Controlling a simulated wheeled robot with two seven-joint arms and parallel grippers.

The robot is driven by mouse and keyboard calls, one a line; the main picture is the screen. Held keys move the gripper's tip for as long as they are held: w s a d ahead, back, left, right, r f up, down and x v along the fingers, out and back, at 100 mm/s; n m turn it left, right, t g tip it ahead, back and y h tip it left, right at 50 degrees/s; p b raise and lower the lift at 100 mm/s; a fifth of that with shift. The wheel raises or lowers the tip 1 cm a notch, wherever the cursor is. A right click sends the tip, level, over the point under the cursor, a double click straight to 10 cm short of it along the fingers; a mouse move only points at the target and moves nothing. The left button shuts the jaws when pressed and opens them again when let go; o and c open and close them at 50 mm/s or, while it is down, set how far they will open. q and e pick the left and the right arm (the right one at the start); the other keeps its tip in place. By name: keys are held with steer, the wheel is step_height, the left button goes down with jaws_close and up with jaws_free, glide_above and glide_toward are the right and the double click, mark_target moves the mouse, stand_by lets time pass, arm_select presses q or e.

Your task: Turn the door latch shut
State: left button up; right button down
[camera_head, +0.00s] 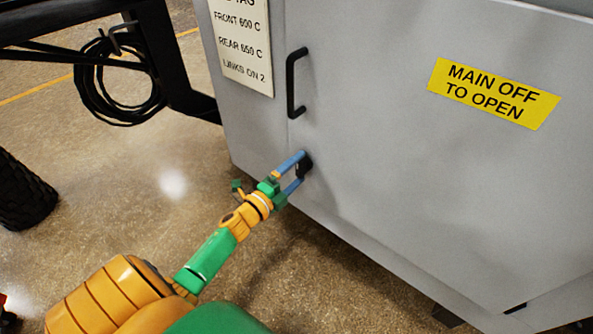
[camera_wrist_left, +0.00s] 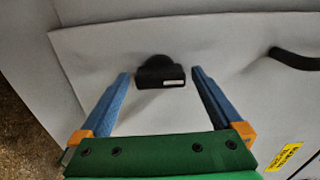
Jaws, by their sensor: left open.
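The door latch (camera_wrist_left: 160,72) is a small black part on the grey cabinet door (camera_head: 400,150), near the door's left edge. It also shows in the head view (camera_head: 305,166), partly behind my fingers. My left gripper (camera_head: 298,169) is open, with its two blue fingers pointing at the latch. In the left wrist view the left gripper (camera_wrist_left: 160,84) has one finger on each side of the latch, with gaps between, and holds nothing. I cannot tell whether the fingertips reach the door surface. The door looks closed against the cabinet. My right gripper is not in view.
A black door handle (camera_head: 294,83) sticks out above the latch. A yellow "MAIN OFF TO OPEN" label (camera_head: 494,93) is on the door. A white tag sign (camera_head: 242,42) is on the cabinet left of it. A coiled black cable (camera_head: 118,85) hangs from a dark frame at upper left. The floor below is clear.

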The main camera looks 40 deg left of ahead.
arm_select(q)
steer(key=s+p, duration=0.1)
steer(key=s, duration=0.6)
steer(key=shift+a, duration=0.25)
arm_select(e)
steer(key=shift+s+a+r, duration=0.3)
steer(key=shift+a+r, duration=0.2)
